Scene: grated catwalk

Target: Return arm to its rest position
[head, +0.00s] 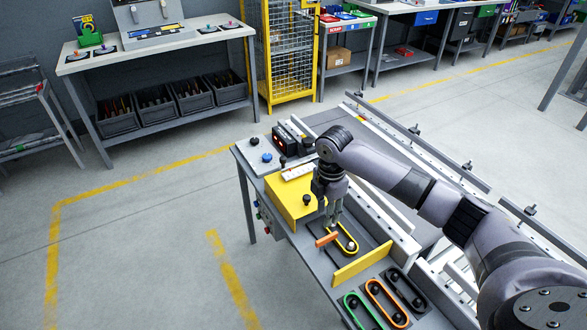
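My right arm (415,187) reaches in from the right edge over a workbench. Its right gripper (332,224) points down, with a small gap between the fingers and nothing seen held. It is just above the far end of a yellow belt loop (354,246) on the bench; I cannot tell whether the fingertips touch anything. An orange bar (327,239) lies beside the loop. My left gripper is not in view.
A yellow plate with black knobs (287,203) is left of the gripper, a yellow upright strip (361,264) nearer. Green (352,299), orange (373,287) and black (420,303) loops lie at the front. A rail (425,145) runs behind the arm. Floor at left is clear.

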